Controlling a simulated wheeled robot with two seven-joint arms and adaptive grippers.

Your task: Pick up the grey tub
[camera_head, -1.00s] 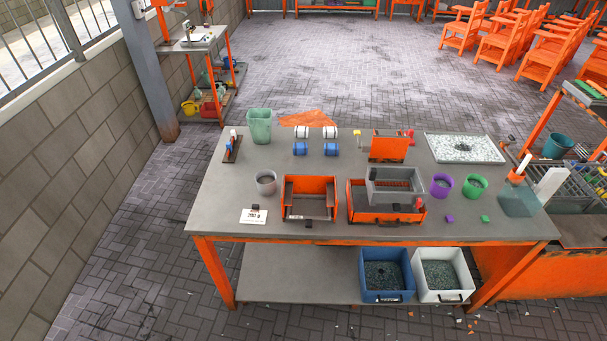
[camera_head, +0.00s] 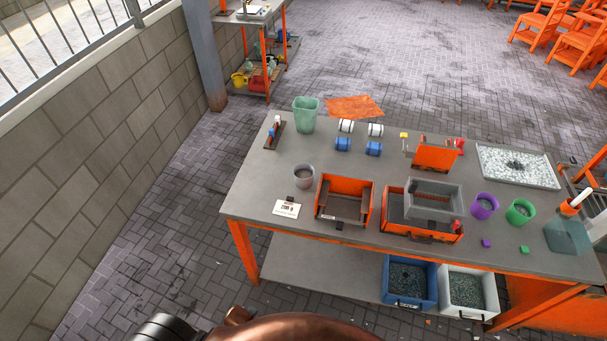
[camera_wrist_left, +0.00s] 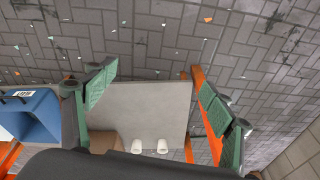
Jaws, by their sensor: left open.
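The grey tub (camera_head: 303,176) is a small round open pot. It stands upright on the workbench (camera_head: 262,215), near its left end, behind a white label card and left of an orange open box. Nothing touches the tub. My left gripper (camera_wrist_left: 153,76) shows in the left wrist view with its two green fingers spread and nothing between them. Below it are the bench's lower shelf and the paved floor, and the tub cannot be made out there. In the head view the left gripper's fingers do not show. My right gripper is in neither view.
The label card (camera_head: 287,208) and orange box (camera_head: 344,199) are close to the tub. A pale green bin (camera_head: 305,115) stands behind it. Purple (camera_head: 485,206) and green (camera_head: 520,212) tubs stand farther right. A blue bin (camera_head: 409,280) is on the lower shelf.

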